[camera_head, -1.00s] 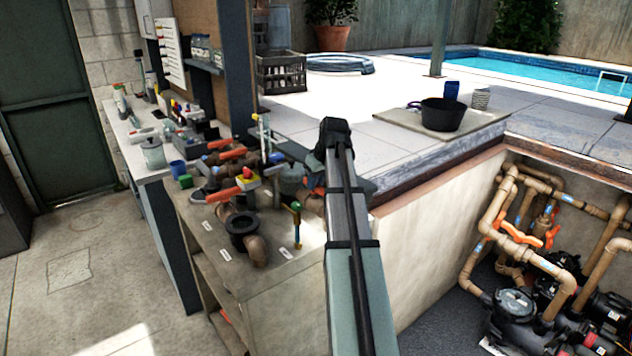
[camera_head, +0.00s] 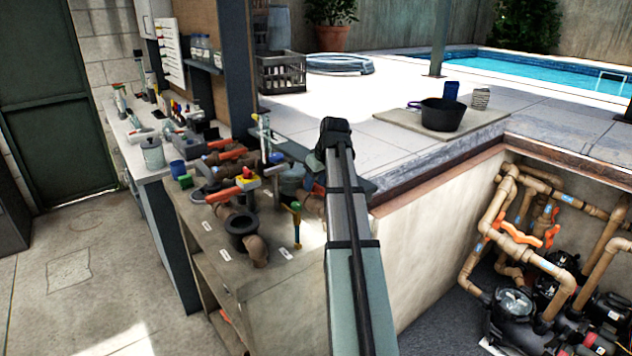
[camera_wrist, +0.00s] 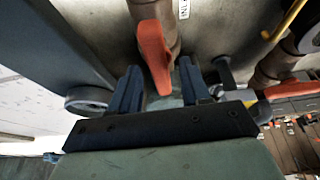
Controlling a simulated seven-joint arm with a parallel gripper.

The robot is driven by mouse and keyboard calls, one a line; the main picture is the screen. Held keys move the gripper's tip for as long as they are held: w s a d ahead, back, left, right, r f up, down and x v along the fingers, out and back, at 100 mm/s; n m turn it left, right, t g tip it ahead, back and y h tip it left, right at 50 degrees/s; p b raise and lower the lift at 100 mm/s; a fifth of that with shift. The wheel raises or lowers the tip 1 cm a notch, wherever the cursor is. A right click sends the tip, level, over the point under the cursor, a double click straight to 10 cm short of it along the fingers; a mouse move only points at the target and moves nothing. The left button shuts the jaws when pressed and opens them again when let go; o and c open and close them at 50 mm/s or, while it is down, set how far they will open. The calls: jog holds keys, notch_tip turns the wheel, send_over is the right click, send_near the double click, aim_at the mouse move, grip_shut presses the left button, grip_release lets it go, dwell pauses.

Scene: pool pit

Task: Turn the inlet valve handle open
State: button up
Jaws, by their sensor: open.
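In the wrist view, an orange-red valve handle (camera_wrist: 154,52) sits on a tan pipe, with a partly cut-off label starting "INLE" beside it. My gripper (camera_wrist: 160,68) is open, with one dark blue finger to each side of the handle's near end in the picture. I cannot tell whether the fingers touch the handle or how deep it lies between them.
A black bowl (camera_head: 441,115) stands on the deck. Pumps and pipes (camera_head: 517,240) fill the pit at right.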

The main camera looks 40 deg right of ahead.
jog(key=v, duration=1.4)
jog(key=shift+f, duration=0.1)
dwell(0.3)
